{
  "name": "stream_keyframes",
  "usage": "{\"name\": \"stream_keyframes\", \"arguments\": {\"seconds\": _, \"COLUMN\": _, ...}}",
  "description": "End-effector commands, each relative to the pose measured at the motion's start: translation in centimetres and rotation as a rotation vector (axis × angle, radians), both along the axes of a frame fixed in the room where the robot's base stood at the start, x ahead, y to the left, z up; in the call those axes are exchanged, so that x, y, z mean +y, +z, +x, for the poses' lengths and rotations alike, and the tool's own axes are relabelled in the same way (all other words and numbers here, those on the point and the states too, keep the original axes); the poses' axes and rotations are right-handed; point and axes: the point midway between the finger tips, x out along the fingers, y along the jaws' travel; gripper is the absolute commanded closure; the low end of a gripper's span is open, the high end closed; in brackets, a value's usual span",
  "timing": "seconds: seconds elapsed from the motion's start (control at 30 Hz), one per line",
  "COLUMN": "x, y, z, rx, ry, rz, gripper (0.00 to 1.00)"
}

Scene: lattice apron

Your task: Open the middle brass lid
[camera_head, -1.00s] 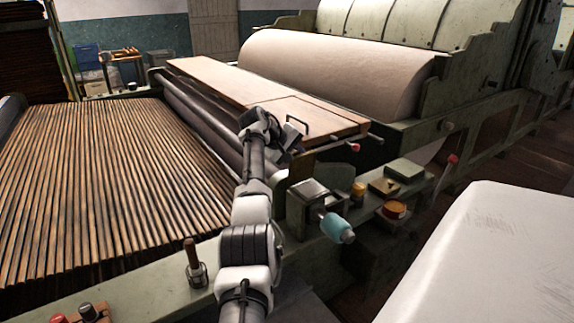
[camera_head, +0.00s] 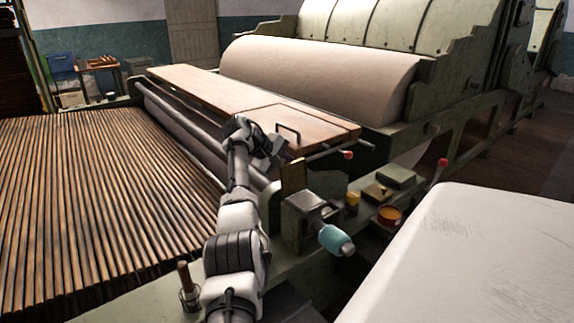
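My gripper (camera_head: 270,151) is at the end of my arm, beside the near end of a long wooden board and just left of its dark handle. Its fingers are small and dark, so I cannot tell whether they are open or shut. A small box with a flat brownish top (camera_head: 376,191) sits farther right on the machine's ledge.
The wooden board (camera_head: 215,93) with its handle (camera_head: 289,132) lies before a large pale roll (camera_head: 320,75). A turquoise knob (camera_head: 336,240), a yellow cap (camera_head: 352,199) and an orange-topped round part (camera_head: 389,214) crowd the ledge. A slatted bed (camera_head: 95,200) lies left, a white surface (camera_head: 480,250) right.

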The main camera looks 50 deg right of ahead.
Motion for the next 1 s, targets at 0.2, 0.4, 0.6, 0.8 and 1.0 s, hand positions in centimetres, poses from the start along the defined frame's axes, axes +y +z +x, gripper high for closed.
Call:
{"name": "stream_keyframes", "arguments": {"seconds": 0.2, "x": 0.0, "y": 0.0, "z": 0.0, "rx": -0.001, "ry": 0.001, "rz": 0.000, "gripper": 0.57}}
{"name": "stream_keyframes", "arguments": {"seconds": 0.4, "x": 0.1, "y": 0.0, "z": 0.0, "rx": 0.000, "ry": 0.000, "rz": 0.000, "gripper": 0.57}}
{"name": "stream_keyframes", "arguments": {"seconds": 0.6, "x": 1.3, "y": 1.2, "z": 0.6, "rx": -0.001, "ry": 0.002, "rz": -0.002, "gripper": 0.57}}
{"name": "stream_keyframes", "arguments": {"seconds": 0.8, "x": 4.4, "y": 4.5, "z": 1.8, "rx": -0.004, "ry": 0.003, "rz": -0.004, "gripper": 0.57}}
{"name": "stream_keyframes", "arguments": {"seconds": 1.0, "x": 7.2, "y": 7.5, "z": 2.8, "rx": -0.003, "ry": 0.002, "rz": -0.002, "gripper": 0.57}}
